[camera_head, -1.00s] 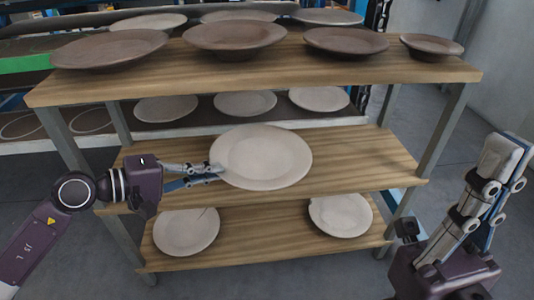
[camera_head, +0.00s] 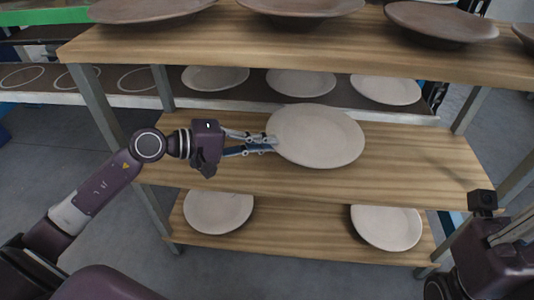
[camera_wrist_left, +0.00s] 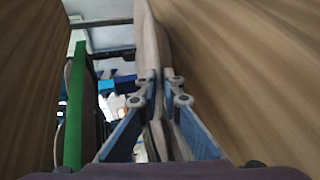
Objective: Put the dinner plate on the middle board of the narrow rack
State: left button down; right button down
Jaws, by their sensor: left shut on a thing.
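The dinner plate (camera_head: 318,135) is pale and round. It shows over the middle board (camera_head: 415,160) of the narrow wooden rack, between the top and bottom boards. My left gripper (camera_head: 272,144) is shut on the plate's left rim. In the left wrist view the plate (camera_wrist_left: 150,40) shows edge-on between the fingers (camera_wrist_left: 158,85), with wooden boards on both sides. I cannot tell whether the plate touches the middle board. My right arm (camera_head: 490,255) is at the lower right edge; its fingertips are out of the picture.
Brown plates (camera_head: 440,22) stand on the top board (camera_head: 400,65). Two pale plates (camera_head: 218,212) (camera_head: 386,227) lie on the bottom board (camera_head: 300,245). Behind is another rack with pale plates (camera_head: 300,83). Metal posts (camera_head: 100,105) stand at the rack's corners. The middle board is clear right of the plate.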

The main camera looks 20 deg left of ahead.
pick_arm(q)
notch_tip(320, 180, down, 3)
jog(key=shift+w+r+b, duration=0.1)
jog(key=shift+b, duration=0.4)
jog(key=c, duration=2.1)
grip_release()
